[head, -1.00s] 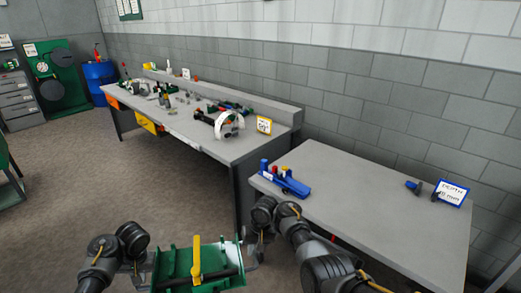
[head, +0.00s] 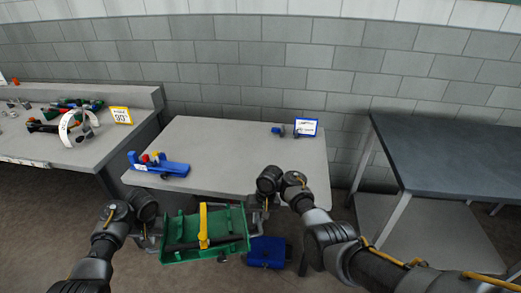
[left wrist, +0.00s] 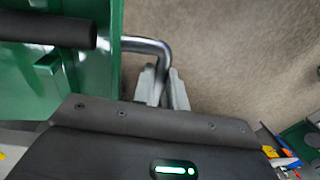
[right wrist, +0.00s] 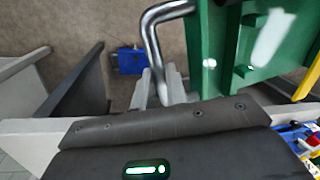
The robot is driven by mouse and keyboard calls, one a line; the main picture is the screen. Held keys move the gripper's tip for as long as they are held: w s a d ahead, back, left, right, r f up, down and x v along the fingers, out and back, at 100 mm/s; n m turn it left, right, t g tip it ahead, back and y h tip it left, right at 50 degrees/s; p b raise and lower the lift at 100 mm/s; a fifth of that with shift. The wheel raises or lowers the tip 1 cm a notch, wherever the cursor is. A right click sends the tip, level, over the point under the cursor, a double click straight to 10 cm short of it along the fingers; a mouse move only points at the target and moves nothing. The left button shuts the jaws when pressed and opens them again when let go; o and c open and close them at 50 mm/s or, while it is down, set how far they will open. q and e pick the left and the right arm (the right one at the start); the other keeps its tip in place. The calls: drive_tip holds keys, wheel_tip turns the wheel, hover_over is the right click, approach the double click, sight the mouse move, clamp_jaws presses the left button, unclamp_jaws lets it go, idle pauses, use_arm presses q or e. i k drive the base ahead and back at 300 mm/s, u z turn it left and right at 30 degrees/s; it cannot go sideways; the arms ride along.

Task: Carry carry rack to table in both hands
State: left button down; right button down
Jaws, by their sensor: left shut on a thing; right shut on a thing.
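The carry rack (head: 178,229) is a green tray with a yellow upright piece and a dark bar across it, in front of me low in the head view. It is held off the floor, short of the grey table (head: 235,150). My left gripper (left wrist: 163,86) is shut on the rack's bent metal handle in the left wrist view. My right gripper (right wrist: 163,88) is shut on the opposite metal handle in the right wrist view. In the head view both grippers are mostly hidden by my wrists.
A blue fixture (head: 165,167) sits on the table's left front; a small sign (head: 305,127) stands at the back right. A blue box (head: 267,252) is on the floor by the rack. A cluttered bench (head: 75,155) is left, a dark-topped table (head: 450,155) right. The table's middle is clear.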

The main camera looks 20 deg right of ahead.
sight(274, 152)
drive_tip(key=z, duration=0.7)
drive_tip(key=i, duration=1.5)
